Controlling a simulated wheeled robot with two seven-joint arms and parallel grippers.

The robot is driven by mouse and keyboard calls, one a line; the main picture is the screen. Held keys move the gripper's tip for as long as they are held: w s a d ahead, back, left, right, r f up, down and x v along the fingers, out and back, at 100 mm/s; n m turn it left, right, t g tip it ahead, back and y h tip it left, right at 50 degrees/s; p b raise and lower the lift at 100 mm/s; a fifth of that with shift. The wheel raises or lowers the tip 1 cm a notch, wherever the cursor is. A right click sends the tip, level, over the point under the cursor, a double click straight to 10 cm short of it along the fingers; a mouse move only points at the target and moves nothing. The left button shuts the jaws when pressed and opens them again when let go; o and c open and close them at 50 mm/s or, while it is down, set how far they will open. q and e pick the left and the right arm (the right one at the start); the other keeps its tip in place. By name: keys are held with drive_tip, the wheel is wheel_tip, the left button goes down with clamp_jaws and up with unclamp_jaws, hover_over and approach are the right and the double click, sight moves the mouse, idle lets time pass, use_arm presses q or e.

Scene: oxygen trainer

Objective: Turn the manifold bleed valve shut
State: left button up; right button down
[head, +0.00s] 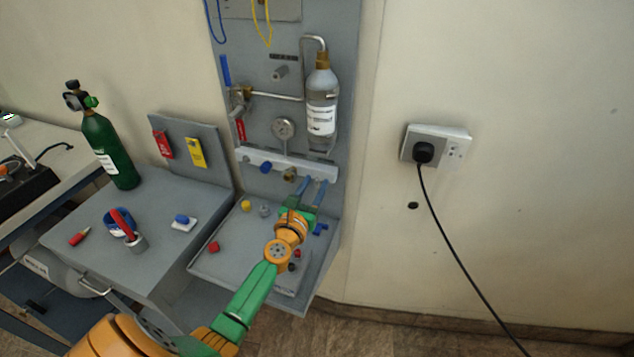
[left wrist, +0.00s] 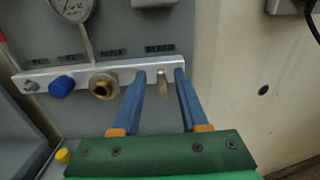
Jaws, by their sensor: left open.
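The manifold (head: 312,168) is a pale bar across the grey wall panel, and it also shows in the left wrist view (left wrist: 122,70). The bleed valve (left wrist: 162,90) is a small metal lever below the word BLEED at the bar's right end. It hangs roughly upright. My left gripper (head: 313,186) is open, with its two blue fingers pointing at the bar. In the left wrist view its fingertips (left wrist: 160,76) stand on either side of the lever, with gaps visible on both sides. In the head view I cannot make out the lever. My right gripper is not in view.
A brass fitting (left wrist: 102,87) and a blue cap (left wrist: 62,84) sit left of the lever. A gauge (head: 283,129) and a grey cylinder (head: 321,100) are above the bar. A tray (head: 215,262) with small coloured parts lies below.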

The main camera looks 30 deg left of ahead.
use_arm(q)
drive_tip(key=shift+x, duration=1.05)
drive_tip(key=shift+d, duration=0.1)
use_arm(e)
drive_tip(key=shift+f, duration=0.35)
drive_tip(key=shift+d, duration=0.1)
use_arm(q)
clamp_jaws()
